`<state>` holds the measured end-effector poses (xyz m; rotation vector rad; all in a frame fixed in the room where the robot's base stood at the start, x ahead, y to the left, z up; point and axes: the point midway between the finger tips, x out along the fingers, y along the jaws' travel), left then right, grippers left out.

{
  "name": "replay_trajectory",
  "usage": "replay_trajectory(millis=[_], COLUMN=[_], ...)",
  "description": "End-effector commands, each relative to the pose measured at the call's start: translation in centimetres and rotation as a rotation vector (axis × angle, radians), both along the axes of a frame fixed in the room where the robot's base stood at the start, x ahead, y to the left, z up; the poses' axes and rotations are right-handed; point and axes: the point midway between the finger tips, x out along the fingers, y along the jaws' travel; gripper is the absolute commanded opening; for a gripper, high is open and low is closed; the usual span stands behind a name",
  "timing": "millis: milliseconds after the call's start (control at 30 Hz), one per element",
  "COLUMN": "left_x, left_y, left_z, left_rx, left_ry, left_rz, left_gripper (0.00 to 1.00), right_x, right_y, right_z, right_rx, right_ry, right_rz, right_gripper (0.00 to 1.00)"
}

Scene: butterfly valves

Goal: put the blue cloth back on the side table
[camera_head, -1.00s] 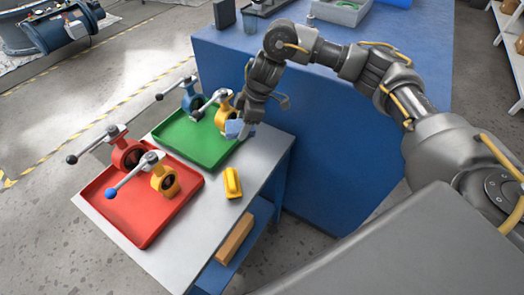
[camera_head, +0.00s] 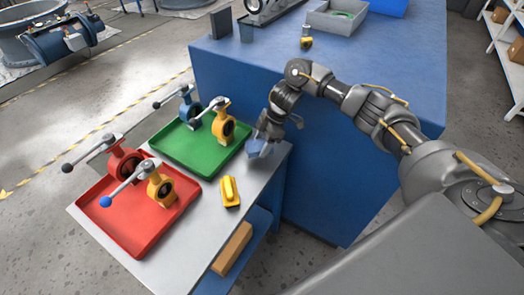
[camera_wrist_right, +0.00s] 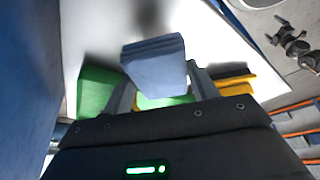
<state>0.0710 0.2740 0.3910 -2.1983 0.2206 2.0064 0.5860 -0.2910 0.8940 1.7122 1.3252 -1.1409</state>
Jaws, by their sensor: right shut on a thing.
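My right gripper (camera_head: 257,141) is shut on the folded blue cloth (camera_head: 259,148), just beyond the right edge of the green tray. The cloth also shows between the fingers in the right wrist view (camera_wrist_right: 155,62). The cloth is over the bare far right part of the grey side table (camera_head: 233,228). I cannot tell whether it touches the tabletop. My left gripper is not in view.
The green tray (camera_head: 186,152) holds a blue and a yellow valve. The red tray (camera_head: 138,233) holds a red and a yellow valve. A yellow object (camera_head: 230,191) lies on the side table near the cloth. A large blue workbench (camera_head: 330,190) stands close behind.

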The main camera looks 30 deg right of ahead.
Motion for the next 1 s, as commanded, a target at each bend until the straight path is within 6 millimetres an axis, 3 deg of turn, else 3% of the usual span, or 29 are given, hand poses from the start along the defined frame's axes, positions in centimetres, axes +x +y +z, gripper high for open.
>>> replay_trajectory(millis=[133, 367, 767, 800, 933, 1000], left_x=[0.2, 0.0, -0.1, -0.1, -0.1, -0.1], left_y=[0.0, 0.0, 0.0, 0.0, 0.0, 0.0], left_z=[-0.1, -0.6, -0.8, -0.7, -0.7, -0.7], left_rx=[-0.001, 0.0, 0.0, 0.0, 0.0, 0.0], left_ry=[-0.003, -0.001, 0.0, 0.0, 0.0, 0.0], left_rz=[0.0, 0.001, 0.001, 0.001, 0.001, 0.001], left_gripper=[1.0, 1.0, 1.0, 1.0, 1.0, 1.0], right_x=[0.0, -0.1, 0.0, 0.0, 0.0, 0.0], right_y=[0.1, 0.1, 0.0, 0.0, 0.0, 0.0], right_z=[-0.7, -3.7, -4.2, -4.1, -4.0, -4.0], right_rx=[0.002, 0.003, 0.0, 0.0, 0.0, 0.0], right_ry=[0.002, 0.003, 0.001, 0.0, 0.0, 0.0], right_rz=[-0.001, -0.001, -0.001, -0.001, -0.001, 0.0], right_gripper=[0.4, 0.4, 0.4, 0.64, 0.8, 0.8])
